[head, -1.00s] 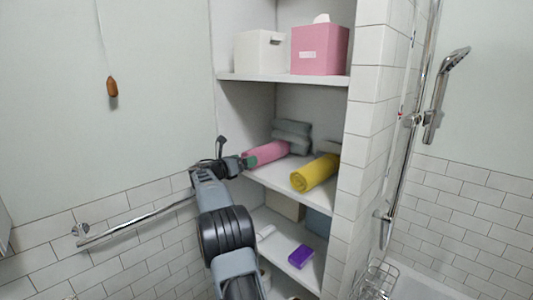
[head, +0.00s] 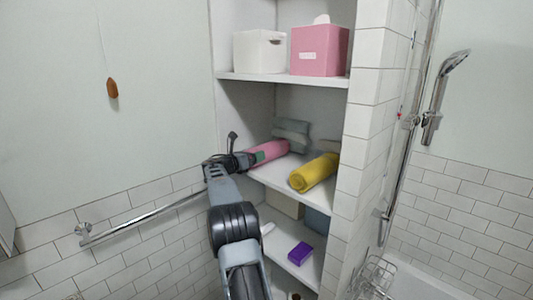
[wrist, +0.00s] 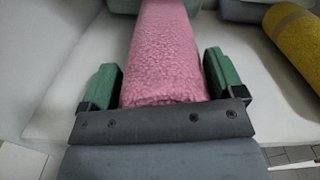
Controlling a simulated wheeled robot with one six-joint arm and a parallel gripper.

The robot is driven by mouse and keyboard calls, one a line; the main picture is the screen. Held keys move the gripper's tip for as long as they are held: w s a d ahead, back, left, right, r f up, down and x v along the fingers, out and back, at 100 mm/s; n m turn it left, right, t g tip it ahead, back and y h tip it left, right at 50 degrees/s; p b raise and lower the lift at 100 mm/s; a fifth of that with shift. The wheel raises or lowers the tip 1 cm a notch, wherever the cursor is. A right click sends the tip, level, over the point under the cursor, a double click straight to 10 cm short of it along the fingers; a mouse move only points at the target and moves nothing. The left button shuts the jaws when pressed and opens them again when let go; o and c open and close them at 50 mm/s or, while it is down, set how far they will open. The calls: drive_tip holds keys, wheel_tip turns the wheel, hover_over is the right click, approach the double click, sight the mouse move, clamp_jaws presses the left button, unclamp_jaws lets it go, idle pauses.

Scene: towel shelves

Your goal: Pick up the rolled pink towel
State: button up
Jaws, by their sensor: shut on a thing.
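The rolled pink towel (head: 270,151) lies on the middle shelf, its near end toward my arm. In the wrist view the pink towel (wrist: 165,50) runs straight away from my gripper (wrist: 162,72), between its two green fingers. My gripper (head: 254,157) is shut on the near part of the roll. The towel's underside is hidden, and I cannot tell whether it is clear of the shelf.
Grey-green folded towels (head: 292,133) are at the far end of the roll. A rolled yellow towel (head: 315,173) lies to the right on the same shelf (head: 280,177). White and pink boxes (head: 319,52) stand above. A towel rail (head: 140,218) is at left.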

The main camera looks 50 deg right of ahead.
drive_tip(key=shift+c, duration=0.7)
drive_tip(key=shift+r, duration=0.1)
